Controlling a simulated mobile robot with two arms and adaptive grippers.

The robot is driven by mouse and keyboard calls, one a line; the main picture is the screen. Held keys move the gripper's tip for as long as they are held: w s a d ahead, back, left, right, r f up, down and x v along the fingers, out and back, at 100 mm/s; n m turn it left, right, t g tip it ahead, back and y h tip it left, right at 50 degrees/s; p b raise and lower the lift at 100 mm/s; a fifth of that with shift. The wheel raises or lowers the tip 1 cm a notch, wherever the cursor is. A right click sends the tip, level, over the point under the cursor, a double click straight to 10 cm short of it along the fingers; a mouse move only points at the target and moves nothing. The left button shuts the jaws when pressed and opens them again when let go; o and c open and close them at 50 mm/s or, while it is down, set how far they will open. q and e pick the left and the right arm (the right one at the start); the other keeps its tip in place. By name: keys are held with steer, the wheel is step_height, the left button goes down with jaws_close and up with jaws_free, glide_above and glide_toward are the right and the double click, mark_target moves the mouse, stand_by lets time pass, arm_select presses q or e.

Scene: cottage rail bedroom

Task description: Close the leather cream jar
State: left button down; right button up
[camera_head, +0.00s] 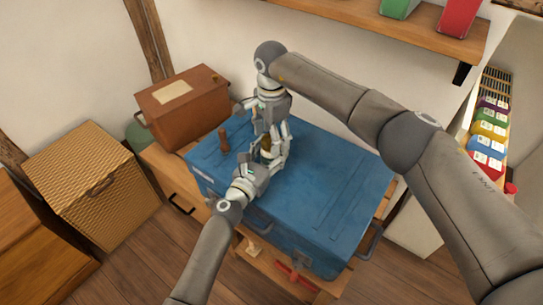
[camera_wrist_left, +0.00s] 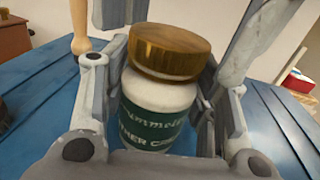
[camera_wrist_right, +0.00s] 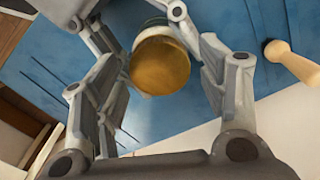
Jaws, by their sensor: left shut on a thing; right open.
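The leather cream jar (camera_wrist_left: 158,100) is white with a green label and stands upright on the blue chest. Its gold-brown lid (camera_wrist_left: 170,50) sits on top of it; I cannot tell whether it is screwed down. My left gripper (camera_head: 258,164) is shut on the jar's body, one finger on each side. My right gripper (camera_head: 268,138) comes down from above and is open, its fingers on either side of the lid. The lid shows between them in the right wrist view (camera_wrist_right: 160,68), with a gap visible. In the head view the grippers mostly hide the jar (camera_head: 266,144).
The blue chest (camera_head: 330,190) has bare lid to the right. A wooden-handled tool (camera_head: 222,138) stands left of the grippers. A brown leather box (camera_head: 185,105) is behind left, a wicker hamper (camera_head: 92,185) far left, and a wall shelf (camera_head: 400,25) above.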

steer(key=shift+f, duration=0.2)
steer(key=c, duration=1)
steer(key=o, duration=1)
steer(key=shift+o, duration=0.2)
steer(key=shift+r, duration=2.3)
steer(key=shift+c, duration=0.2)
step_height(320, 180, up, 4)
steer(key=shift+f, duration=0.2)
